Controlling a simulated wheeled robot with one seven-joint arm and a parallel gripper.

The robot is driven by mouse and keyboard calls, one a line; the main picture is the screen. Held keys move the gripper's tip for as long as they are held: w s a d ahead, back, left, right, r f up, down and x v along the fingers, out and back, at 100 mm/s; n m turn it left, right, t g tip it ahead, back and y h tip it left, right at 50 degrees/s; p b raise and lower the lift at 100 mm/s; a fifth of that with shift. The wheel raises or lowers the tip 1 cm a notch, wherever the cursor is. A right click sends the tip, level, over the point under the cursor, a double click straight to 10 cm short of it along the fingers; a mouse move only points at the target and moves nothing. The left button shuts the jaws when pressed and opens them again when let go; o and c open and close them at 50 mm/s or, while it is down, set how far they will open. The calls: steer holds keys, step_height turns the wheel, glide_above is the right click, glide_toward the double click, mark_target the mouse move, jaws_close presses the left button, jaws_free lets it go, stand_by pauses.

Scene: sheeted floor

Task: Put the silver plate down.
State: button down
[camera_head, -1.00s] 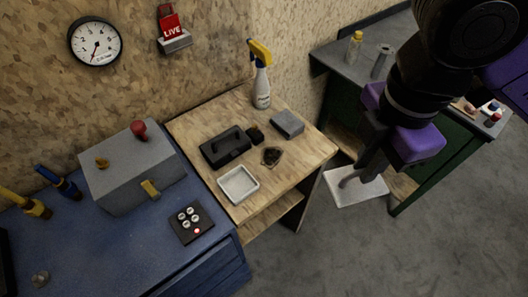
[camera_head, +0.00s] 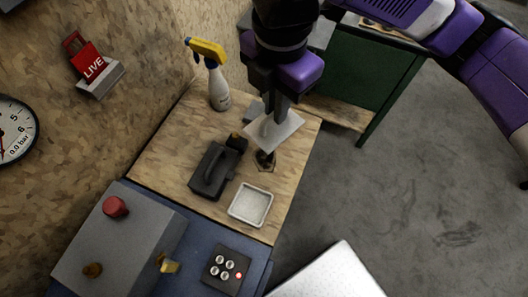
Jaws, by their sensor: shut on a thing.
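The silver plate (camera_head: 288,134) is a thin, flat, light-grey square in the head view. My gripper (camera_head: 278,113) points down and is shut on it. The plate is over the back right part of the wooden bench top (camera_head: 172,157), slightly tilted in the picture. It hides part of a grey block (camera_head: 254,108) behind it. Its near corner is close to a small dark brown item (camera_head: 264,160) in the picture. I cannot tell whether the plate touches anything below. The fingertips are partly hidden.
A black case with a handle (camera_head: 211,172), a small dark block (camera_head: 237,141) and a white tray (camera_head: 251,205) stand on the bench. A spray bottle (camera_head: 218,88) stands at the back. A blue bench with a grey box (camera_head: 125,240) and button pad (camera_head: 226,270) adjoins in front.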

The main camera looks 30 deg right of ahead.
mark_target(275, 125)
step_height(275, 125, down, 18)
steer(key=shift+r, duration=0.1)
stand_by(0.4)
steer(key=shift+f, duration=0.2)
steer(key=c, duration=1.5)
jaws_free()
step_height(275, 125, up, 12)
steer(key=shift+r, duration=0.15)
